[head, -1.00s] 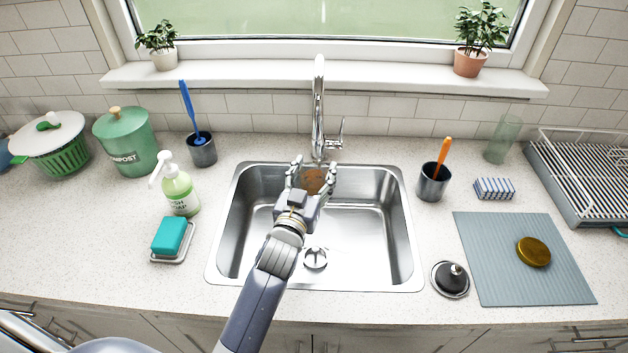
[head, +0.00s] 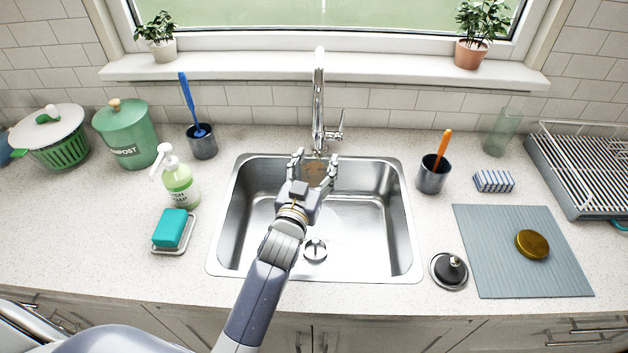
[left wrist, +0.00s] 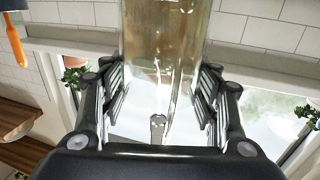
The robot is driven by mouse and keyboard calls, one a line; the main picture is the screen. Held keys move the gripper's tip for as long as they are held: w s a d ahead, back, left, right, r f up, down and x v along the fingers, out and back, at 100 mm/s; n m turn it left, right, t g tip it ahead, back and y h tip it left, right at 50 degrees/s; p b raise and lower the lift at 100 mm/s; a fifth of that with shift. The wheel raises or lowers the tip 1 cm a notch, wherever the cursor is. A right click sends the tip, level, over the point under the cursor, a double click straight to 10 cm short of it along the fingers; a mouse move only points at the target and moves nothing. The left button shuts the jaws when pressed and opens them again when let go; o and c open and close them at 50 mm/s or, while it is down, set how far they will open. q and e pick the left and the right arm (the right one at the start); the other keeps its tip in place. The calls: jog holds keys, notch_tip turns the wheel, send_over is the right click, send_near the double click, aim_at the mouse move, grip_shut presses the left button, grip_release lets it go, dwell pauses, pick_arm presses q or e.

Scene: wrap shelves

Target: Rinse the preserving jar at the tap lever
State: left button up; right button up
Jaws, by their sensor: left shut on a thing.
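My left gripper (head: 315,160) reaches over the back part of the sink and is shut on the preserving jar (head: 315,174). The jar is clear glass with brown staining, mostly hidden behind the gripper in the head view. In the left wrist view the jar (left wrist: 163,35) stands between the two fingers (left wrist: 163,95), the brownish smear showing through its wall. The chrome tap (head: 318,95) rises behind the sink, just beyond the jar. Its tap lever (head: 340,123) is on its right side. No running water can be made out. My right gripper is out of view.
The steel sink (head: 375,250) has a drain at its front. Soap bottle (head: 180,185), sponge (head: 170,228) and brush cup (head: 202,145) stand left.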

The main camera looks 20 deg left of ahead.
pick_arm(q)
jog(key=shift+a, duration=0.2)
jog(key=shift+d, duration=0.1)
jog(key=shift+w+d, duration=0.2)
jog(key=shift+d, duration=0.3)
